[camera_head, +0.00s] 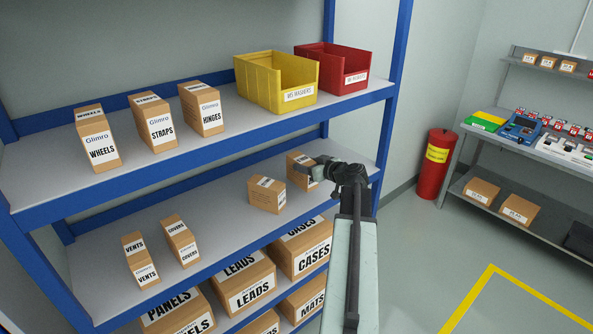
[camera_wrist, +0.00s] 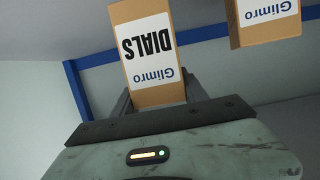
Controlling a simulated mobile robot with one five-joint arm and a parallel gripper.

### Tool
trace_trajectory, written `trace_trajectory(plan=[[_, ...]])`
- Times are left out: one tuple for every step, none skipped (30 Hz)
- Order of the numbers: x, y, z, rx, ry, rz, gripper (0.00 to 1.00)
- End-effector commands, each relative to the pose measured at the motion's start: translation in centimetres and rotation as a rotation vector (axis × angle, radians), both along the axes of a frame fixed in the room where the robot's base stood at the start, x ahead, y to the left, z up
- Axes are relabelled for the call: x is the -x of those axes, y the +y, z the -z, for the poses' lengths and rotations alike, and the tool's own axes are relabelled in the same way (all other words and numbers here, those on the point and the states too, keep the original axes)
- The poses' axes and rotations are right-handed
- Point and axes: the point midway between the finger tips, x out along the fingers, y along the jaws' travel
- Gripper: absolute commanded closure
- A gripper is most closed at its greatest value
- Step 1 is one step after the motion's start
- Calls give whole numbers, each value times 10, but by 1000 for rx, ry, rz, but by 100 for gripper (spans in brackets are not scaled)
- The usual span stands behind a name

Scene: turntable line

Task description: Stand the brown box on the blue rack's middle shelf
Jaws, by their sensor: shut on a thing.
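My gripper (camera_head: 322,170) reaches in over the middle shelf (camera_head: 215,210) of the blue rack, near its right end. It is shut on a brown box (camera_head: 300,164), which is partly hidden behind the gripper in the head view. In the wrist view the brown box (camera_wrist: 150,55) sits between the jaws, its white label reading "Glimro DIALS" upside down. The box looks upright, at or just above the shelf; I cannot tell whether its base touches.
The COVERS box (camera_head: 181,240) and VENTS box (camera_head: 141,260) stand farther left. Bins and more boxes fill the upper shelf; large cartons (camera_head: 245,285) are below. A blue upright (camera_head: 396,60) rises at right.

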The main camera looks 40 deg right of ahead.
Motion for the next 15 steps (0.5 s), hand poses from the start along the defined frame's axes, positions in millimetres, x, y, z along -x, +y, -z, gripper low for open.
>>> trace_trajectory(plan=[[-4,-3,1,0,-1,-1,100],[-4,-6,4,-1,-1,1,100],[-1,-7,19,0,0,5,100],[0,-9,26,-1,0,7,100],[0,-9,32,-1,-1,7,100],[-1,-8,38,-1,-1,4,100],[-2,-7,40,-1,-1,2,100],[-3,-6,41,-1,-1,0,100],[-5,-4,40,-1,-1,-3,100],[-6,-3,38,-1,-1,-6,100],[-7,-2,37,-1,-1,-7,100],[-8,0,36,-1,-1,-9,100],[-9,0,36,-1,-1,-10,100],[-9,1,36,-1,-1,-11,100],[-9,1,36,-1,-1,-12,100]])
